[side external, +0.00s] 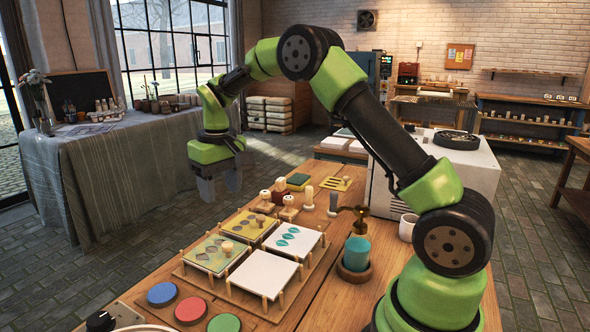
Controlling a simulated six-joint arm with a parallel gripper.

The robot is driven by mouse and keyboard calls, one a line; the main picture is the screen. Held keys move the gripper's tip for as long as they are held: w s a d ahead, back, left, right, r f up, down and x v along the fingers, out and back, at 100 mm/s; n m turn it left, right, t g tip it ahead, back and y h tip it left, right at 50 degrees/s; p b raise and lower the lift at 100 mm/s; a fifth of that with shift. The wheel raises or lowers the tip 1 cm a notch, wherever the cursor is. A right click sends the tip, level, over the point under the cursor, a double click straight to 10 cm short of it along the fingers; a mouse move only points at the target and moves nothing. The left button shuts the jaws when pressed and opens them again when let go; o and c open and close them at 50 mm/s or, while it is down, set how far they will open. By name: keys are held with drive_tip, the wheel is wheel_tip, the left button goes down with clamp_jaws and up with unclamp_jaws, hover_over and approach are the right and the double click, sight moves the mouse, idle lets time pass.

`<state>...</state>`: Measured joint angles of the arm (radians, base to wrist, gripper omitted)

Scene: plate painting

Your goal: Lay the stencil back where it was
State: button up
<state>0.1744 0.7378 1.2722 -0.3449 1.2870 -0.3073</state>
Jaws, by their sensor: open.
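A yellow-green stencil with a pale knob (226,247) lies over the front-left square in the wooden frame; teal shows at its cut-outs. A yellow stencil with dark slots and a knob (247,226) lies on the square behind it. Another small yellow slotted piece (336,184) lies farther back on the table. A white plate with teal leaf prints (293,241) and a blank white plate (264,274) fill the right side of the frame. My gripper (218,186) hangs open and empty, pointing down, beyond the far-left edge of the work table, apart from both knobbed stencils.
Blue, red and green pads (191,310) line the front. Several knobbed stamps (289,209) and a green-and-yellow block (298,181) stand behind the frame. A teal cylinder (356,255) stands in a round holder at right. Short wooden posts edge the squares. A draped table stands left.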

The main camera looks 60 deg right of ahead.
drive_tip(key=s+a+r+t+y, duration=0.1)
drive_tip(key=s+a+r+t, duration=0.1)
drive_tip(key=s+a+r, duration=0.4)
drive_tip(key=s+a+r+t, duration=0.1)
drive_tip(key=s+r+t, duration=0.2)
drive_tip(key=s+r, duration=0.55)
drive_tip(key=s+a+f+m+t+y, duration=0.1)
drive_tip(key=s+a+f, duration=0.1)
drive_tip(key=s, duration=0.7)
drive_tip(key=shift+s+a+f+t, duration=0.15)
drive_tip(key=shift+s+f+t, duration=0.25)
